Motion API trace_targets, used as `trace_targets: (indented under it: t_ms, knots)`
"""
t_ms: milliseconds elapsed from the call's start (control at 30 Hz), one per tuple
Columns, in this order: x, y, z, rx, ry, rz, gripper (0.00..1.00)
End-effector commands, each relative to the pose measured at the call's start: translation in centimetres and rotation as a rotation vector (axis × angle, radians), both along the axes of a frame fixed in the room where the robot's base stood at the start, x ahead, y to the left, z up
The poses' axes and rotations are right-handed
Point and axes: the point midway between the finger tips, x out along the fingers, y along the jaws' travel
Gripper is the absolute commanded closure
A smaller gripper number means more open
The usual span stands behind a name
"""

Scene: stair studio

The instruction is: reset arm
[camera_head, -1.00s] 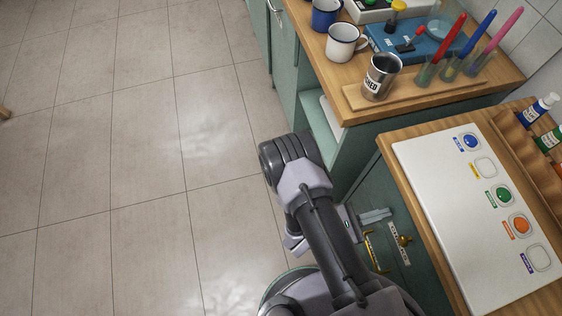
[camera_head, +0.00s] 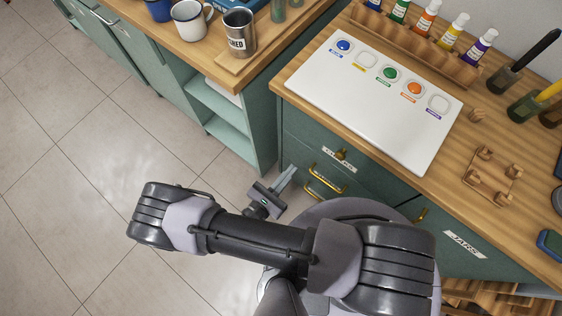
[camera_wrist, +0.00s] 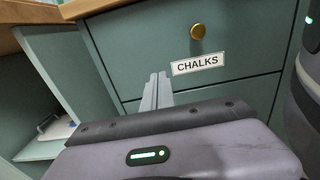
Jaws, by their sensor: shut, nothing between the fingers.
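My gripper (camera_head: 285,181) is low in front of the green drawer cabinet in the head view, with its fingers together and nothing between them. In the wrist view the closed fingers (camera_wrist: 157,90) point at the cabinet front. A drawer labelled CHALKS (camera_wrist: 197,64) with a round brass knob (camera_wrist: 198,31) is just beyond them and looks shut. I cannot tell whether the fingertips touch the cabinet. My arm folds across the lower middle of the head view.
A white board (camera_head: 330,82) with blue, green and orange paint spots lies on the counter above the drawers. Paint bottles stand in a wooden rack (camera_head: 440,62). A metal cup (camera_head: 239,35) and white mug (camera_head: 190,20) stand on the left counter, above an open shelf (camera_head: 217,125). Floor at left is clear.

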Motion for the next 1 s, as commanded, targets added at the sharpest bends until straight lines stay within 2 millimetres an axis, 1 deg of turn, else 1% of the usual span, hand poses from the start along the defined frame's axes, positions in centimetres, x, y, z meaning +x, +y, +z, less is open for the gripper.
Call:
trace_targets:
  t_ms: [33, 100, 200, 300, 367, 400, 467, 500, 533, 567, 600, 667, 700, 767, 800, 867, 900, 967, 1000]
  knots:
    - [-0.7, 0.6, 0.1, 0.000, 0.000, 0.005, 1.00]
    - [-1.5, 1.1, 0.0, 0.000, 0.000, 0.003, 1.00]
    - [-2.0, 1.4, -0.1, -0.002, 0.003, 0.001, 1.00]
    - [-2.1, 1.5, -0.1, 0.000, 0.002, -0.002, 1.00]
    - [-1.9, 1.6, 0.6, 0.027, 0.002, -0.040, 1.00]
    - [-1.6, 1.7, 1.6, 0.068, 0.000, -0.097, 1.00]
    - [-1.0, 1.6, 4.2, 0.170, -0.005, -0.242, 1.00]
    - [-0.5, 1.4, 6.5, 0.260, -0.012, -0.369, 1.00]
    - [-0.2, 1.0, 8.3, 0.337, -0.019, -0.473, 1.00]
    - [0.1, 0.5, 10.2, 0.417, -0.028, -0.578, 1.00]
    - [0.4, -0.3, 12.6, 0.525, -0.045, -0.716, 1.00]
    - [0.6, -1.5, 15.9, 0.695, -0.079, -0.913, 1.00]
    - [0.6, -2.4, 18.1, 0.813, -0.108, -1.039, 1.00]
    - [0.4, -3.6, 21.2, 0.998, -0.161, -1.217, 1.00]
    - [0.2, -4.4, 23.2, 1.127, -0.204, -1.329, 1.00]
    - [-0.2, -5.4, 26.0, 1.329, -0.281, -1.481, 1.00]
    - [-0.4, -6.1, 27.9, 1.470, -0.340, -1.569, 1.00]
    - [-0.8, -6.9, 30.6, 1.688, -0.441, -1.681, 1.00]
    - [-1.0, -7.4, 32.2, 1.833, -0.513, -1.738, 1.00]
